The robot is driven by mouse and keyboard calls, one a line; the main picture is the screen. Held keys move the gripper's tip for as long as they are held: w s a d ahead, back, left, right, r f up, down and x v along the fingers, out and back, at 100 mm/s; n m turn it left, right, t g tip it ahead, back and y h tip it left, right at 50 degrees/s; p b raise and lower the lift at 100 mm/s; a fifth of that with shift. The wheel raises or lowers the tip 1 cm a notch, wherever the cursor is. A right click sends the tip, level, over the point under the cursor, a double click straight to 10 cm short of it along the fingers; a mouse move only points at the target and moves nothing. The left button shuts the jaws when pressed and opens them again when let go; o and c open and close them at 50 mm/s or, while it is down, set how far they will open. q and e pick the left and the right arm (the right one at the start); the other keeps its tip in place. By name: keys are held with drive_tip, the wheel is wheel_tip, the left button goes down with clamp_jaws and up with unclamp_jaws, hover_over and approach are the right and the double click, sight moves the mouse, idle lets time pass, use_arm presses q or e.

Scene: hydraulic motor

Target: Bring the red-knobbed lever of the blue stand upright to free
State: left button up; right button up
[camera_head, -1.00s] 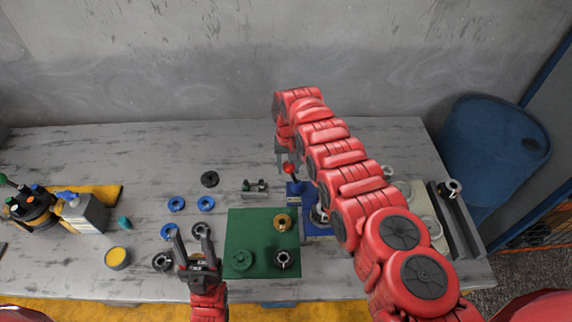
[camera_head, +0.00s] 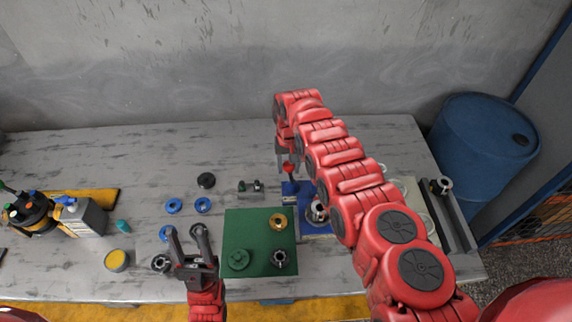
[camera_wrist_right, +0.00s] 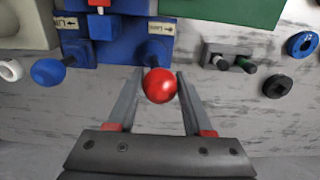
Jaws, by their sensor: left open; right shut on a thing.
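The blue stand (camera_head: 319,229) is at the right of the table, partly hidden by my right arm; it also shows in the right wrist view (camera_wrist_right: 112,50) with two white labels. The lever's red knob (camera_head: 289,168) lies at the stand's far side in the head view. In the right wrist view the red knob (camera_wrist_right: 159,85) sits between the fingertips of my right gripper (camera_wrist_right: 152,80), which is shut on it. My left gripper (camera_head: 186,233) is open and empty left of the green mat.
A green mat (camera_head: 245,227) carries several round parts. Blue rings (camera_head: 173,206) and dark rings lie left of it. A small grey holder (camera_head: 250,187) stands near the stand's left. A bottle (camera_head: 83,217) and yellow tin (camera_head: 117,260) are further left. The table's back is clear.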

drive_tip(key=shift+d, duration=0.15)
drive_tip(key=shift+d+r+p, duration=0.15)
drive_tip(key=shift+d+p, duration=0.55)
idle(0.5)
drive_tip(key=o, duration=0.6)
drive_tip(key=shift+o, duration=1.2)
